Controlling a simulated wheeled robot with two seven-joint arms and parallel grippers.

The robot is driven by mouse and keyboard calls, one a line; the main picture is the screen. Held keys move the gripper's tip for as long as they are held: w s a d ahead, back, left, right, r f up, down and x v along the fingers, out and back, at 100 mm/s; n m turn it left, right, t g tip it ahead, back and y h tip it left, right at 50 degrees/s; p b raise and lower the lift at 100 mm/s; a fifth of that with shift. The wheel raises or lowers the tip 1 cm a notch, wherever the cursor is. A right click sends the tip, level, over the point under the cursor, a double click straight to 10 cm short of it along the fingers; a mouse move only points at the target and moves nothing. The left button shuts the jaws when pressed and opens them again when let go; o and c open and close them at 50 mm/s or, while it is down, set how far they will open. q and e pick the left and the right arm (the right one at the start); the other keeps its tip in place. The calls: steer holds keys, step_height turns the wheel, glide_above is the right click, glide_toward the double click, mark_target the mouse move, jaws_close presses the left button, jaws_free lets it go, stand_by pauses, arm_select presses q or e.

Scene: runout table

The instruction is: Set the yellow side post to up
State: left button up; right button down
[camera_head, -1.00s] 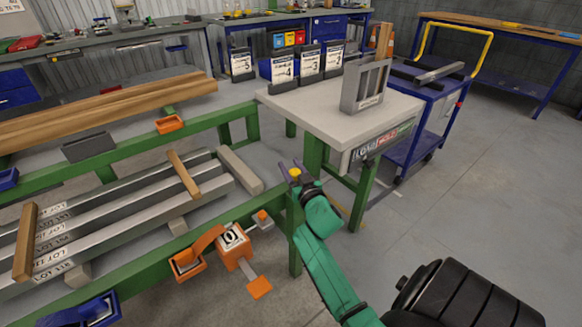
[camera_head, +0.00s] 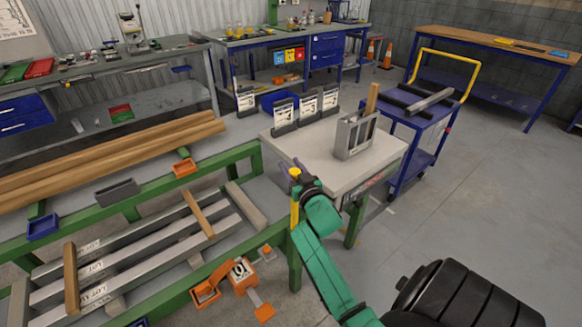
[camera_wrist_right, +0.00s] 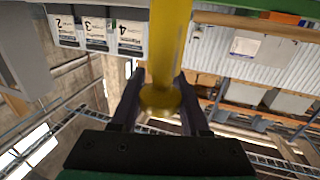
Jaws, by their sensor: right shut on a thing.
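The yellow side post (camera_head: 294,212) stands upright at the right front corner of the green runout table (camera_head: 218,262), with a length of it showing above the frame. My right gripper (camera_head: 296,178) is shut on the post near its top, just below the yellow knob (camera_head: 295,171). In the right wrist view the post (camera_wrist_right: 170,42) runs between the two dark fingers of the gripper (camera_wrist_right: 158,92), and its round knob (camera_wrist_right: 160,101) shows close to the palm. My left gripper is not in view.
A light-topped table (camera_head: 310,160) with a grey slotted holder (camera_head: 355,138) stands just behind the post.

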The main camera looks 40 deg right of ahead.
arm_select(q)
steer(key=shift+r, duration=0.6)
arm_select(e)
steer(key=shift+r, duration=0.75)
steer(key=shift+c, duration=1.9)
jaws_free()
steer(key=shift+w+f, duration=0.1)
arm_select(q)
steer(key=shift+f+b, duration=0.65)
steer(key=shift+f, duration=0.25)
arm_select(e)
steer(key=v, duration=1.4)
steer(key=shift+s, duration=0.3)
